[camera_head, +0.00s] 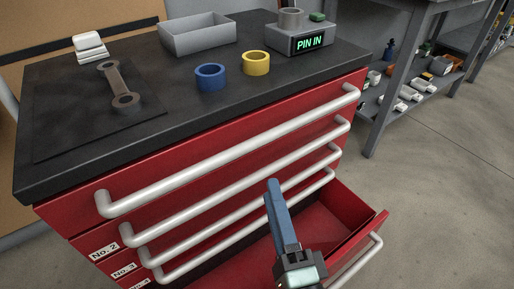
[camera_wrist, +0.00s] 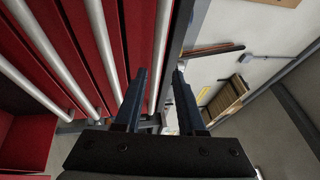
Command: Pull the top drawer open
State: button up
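The red cabinet's top drawer has a long silver bar handle (camera_head: 230,148) just under the black worktop; the drawer is shut. In the head view my gripper (camera_head: 273,184) is in front of the lower handles, below the top handle in the picture. In the wrist view my gripper (camera_wrist: 160,72) has its two blue-grey fingers apart, with nothing held. The handle nearest the worktop edge (camera_wrist: 160,45) runs up the picture between the fingers; I cannot tell its distance from them. The head view shows the fingers nearly edge-on.
Below are more shut drawers with bar handles (camera_head: 240,184), labelled No. 2 to No. 4. A lower drawer (camera_head: 375,220) stands open near my gripper. The worktop (camera_head: 180,130) holds a grey bin, a wrench, blue and yellow rings and a "PIN IN" display. A shelf stands right.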

aim_at(257, 141)
jog(key=p+x, duration=0.1)
jog(key=x, duration=1.1)
jog(key=shift+w+f, duration=0.15)
jog(key=shift+w, duration=0.05)
jog(key=shift+c, duration=0.2)
grip_shut()
dwell(1.0)
